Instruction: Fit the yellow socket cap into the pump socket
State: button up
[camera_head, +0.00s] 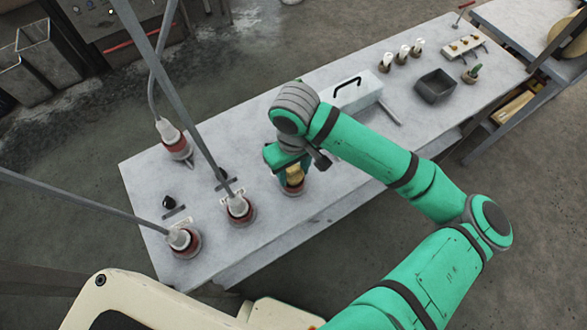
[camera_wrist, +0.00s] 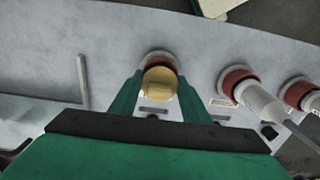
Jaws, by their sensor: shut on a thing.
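The yellow socket cap (camera_head: 294,174) is held between the fingers of my gripper (camera_head: 290,177), which points down at the table. In the wrist view the round yellow cap (camera_wrist: 160,84) sits between the two green fingers of my gripper (camera_wrist: 160,88). A red-rimmed pump socket (camera_head: 292,190) stands on the table directly at the cap. In the wrist view this socket (camera_wrist: 157,58) shows its rim just beyond the cap, which partly covers it. I cannot tell whether the cap is above the socket or partly in it.
Plugged sockets with pipes stand to the left: a front one (camera_head: 184,241), a middle one (camera_head: 239,209) and a back one (camera_head: 175,143). A dark tray (camera_head: 435,86) and a small plant (camera_head: 472,73) stand farther right.

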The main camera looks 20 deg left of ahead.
jog(key=shift+f, duration=0.15)
jog(key=o, duration=1.1)
jog(key=shift+r, duration=0.35)
notch_tip(320, 180, up, 10)
jog(key=shift+w+r, duration=0.1)
